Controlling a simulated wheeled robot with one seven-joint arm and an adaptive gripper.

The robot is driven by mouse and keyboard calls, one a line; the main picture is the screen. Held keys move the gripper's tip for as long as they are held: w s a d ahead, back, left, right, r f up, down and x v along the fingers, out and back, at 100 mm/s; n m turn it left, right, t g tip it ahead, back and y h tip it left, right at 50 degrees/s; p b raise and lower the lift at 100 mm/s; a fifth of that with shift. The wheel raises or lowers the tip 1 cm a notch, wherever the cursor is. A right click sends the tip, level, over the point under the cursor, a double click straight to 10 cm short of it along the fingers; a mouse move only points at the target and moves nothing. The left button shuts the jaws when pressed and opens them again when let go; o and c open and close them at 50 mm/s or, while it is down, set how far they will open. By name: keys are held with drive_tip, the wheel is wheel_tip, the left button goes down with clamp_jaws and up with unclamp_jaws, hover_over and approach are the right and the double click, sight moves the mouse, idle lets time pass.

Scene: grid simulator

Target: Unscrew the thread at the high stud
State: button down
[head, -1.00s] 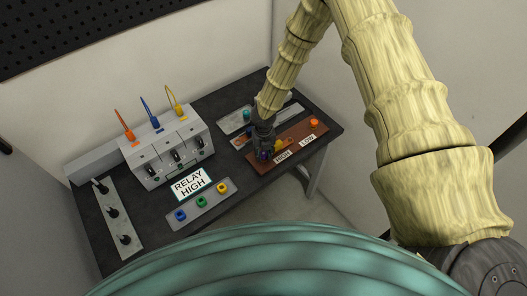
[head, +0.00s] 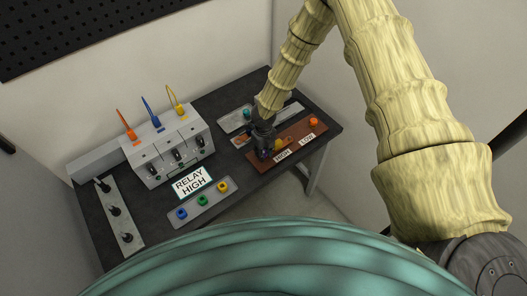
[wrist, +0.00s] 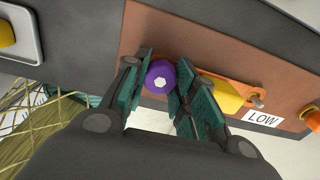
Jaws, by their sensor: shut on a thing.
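A purple round cap (wrist: 160,75) with a pale hexagonal centre sits on the brown board (wrist: 205,22), at the HIGH end in the head view. My gripper (wrist: 163,80) is shut on this cap, with teal finger pads on its two sides. It also shows in the head view (head: 263,150), pointing down at the board beside the HIGH label (head: 283,154). The cap hides the stud and its thread. An orange strip (wrist: 213,78) with a yellow part (wrist: 225,92) runs from behind the fingers to a small metal post (wrist: 257,102).
An orange knob (head: 314,122) stands beside the LOW label (head: 307,139). A grey box (head: 168,152) with coloured levers, a RELAY HIGH sign (head: 189,182) and a tray (head: 205,204) with coloured rings stand to the left. The dark tabletop (head: 235,160) is clear between.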

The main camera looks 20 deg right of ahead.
drive_tip(key=n, duration=0.5)
idle(0.3)
drive_tip(key=c, duration=1.1)
unclamp_jaws()
drive_tip(key=o, duration=0.3)
drive_tip(key=shift+o, duration=0.2)
drive_tip(key=shift+d, duration=0.15)
drive_tip(key=m, duration=0.2)
drive_tip(key=m+b, duration=0.1)
drive_tip(key=shift+w+d+f+m, duration=0.1)
drive_tip(key=shift+d+m, duration=0.05)
drive_tip(key=shift+m, duration=0.25)
drive_tip(key=shift+m+b, duration=0.45)
drive_tip(key=shift+m, duration=0.85)
